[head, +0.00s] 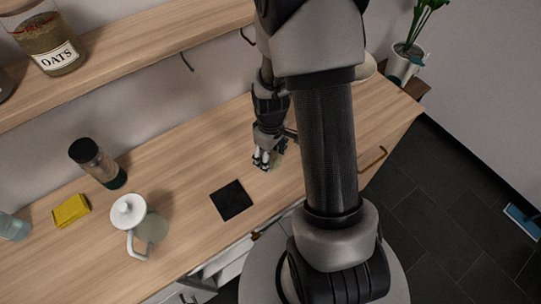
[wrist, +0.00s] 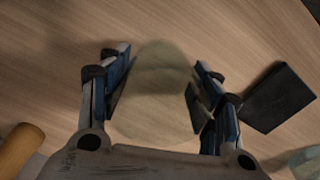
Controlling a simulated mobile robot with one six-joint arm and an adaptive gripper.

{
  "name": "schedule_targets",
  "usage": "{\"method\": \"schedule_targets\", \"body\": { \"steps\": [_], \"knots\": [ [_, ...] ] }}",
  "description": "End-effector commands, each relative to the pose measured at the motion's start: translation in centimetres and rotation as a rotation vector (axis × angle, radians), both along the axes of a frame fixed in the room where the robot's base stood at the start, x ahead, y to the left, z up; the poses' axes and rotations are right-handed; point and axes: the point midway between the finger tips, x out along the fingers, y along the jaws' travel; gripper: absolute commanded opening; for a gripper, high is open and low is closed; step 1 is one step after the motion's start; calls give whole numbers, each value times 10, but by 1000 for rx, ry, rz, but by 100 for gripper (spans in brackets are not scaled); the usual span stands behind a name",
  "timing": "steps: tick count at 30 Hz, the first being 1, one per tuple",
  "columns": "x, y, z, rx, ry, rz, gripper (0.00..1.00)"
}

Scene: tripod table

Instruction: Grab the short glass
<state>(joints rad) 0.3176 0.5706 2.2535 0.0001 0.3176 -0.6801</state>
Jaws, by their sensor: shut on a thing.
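A short, clear glass (wrist: 155,115) shows faintly in the wrist view, between the two fingers of my gripper (wrist: 158,88). The finger pads press on its left and right sides. In the head view my gripper (head: 268,160) is low over the wooden counter, to the upper right of a black square mat. The glass there is mostly hidden by the fingers. I cannot tell whether the glass still touches the counter.
The black mat (head: 231,200) lies flat on the counter (head: 180,172). A lidded glass jug (head: 150,226), a dark-topped bottle (head: 98,163) and a yellow sponge (head: 71,210) stand to the left. A wooden shelf (head: 130,45) with an oats jar (head: 50,42) runs along the wall.

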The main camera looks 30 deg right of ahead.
Motion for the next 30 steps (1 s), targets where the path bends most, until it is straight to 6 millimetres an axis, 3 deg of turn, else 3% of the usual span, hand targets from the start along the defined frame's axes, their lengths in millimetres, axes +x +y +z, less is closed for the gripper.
{"method": "schedule_targets", "body": {
  "steps": [9, 20, 26, 30],
  "knots": [
    [0, 0, 0, 0, 0, 0, 27],
    [0, 0, 7, -1, -1, 0, 27],
    [1, 0, 35, -1, -5, 0, 27],
    [2, -1, 72, -2, -6, 0, 27]
  ]
}}
